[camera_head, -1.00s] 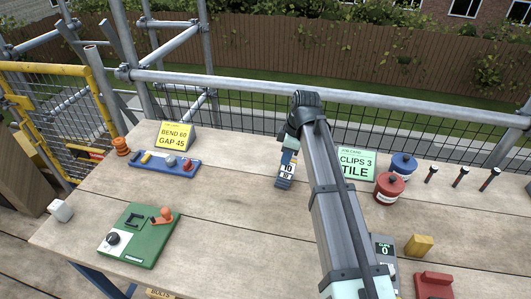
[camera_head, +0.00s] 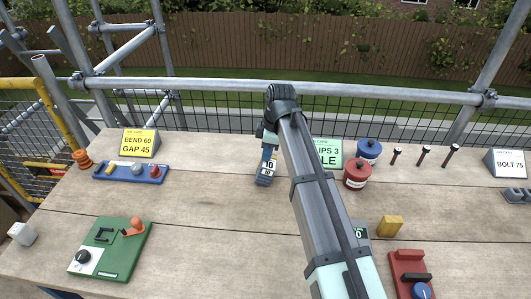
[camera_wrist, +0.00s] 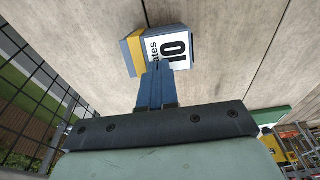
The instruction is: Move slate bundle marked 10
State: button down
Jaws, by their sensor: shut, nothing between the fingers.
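The slate bundle marked 10 (camera_head: 267,167) is a small blue-grey block with a white label and a yellow band. It is left of the middle of the plank bench in the head view, just under the end of my arm. In the wrist view the bundle (camera_wrist: 166,50) shows its label sideways, beyond the blue fingertips. My gripper (camera_head: 270,146) is shut and empty. Its fingers (camera_wrist: 155,80) overlap the bundle's near edge in the wrist view; I cannot tell whether they touch it. Part of the bundle is hidden behind the fingers.
A blue tray of parts (camera_head: 130,172) and a green board (camera_head: 111,250) lie left. A green card (camera_head: 328,152), red tin (camera_head: 357,174) and blue tin (camera_head: 369,149) stand right of the bundle. A yellow block (camera_head: 390,226) and red fixture (camera_head: 408,268) lie nearer. Bench between bundle and green board is clear.

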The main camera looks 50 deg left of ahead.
jog(key=shift+d+r, duration=0.1)
jog(key=shift+r, duration=0.05)
jog(key=w+d, duration=0.8)
jog(key=shift+w+r, duration=0.15)
jog(key=shift+r, duration=0.05)
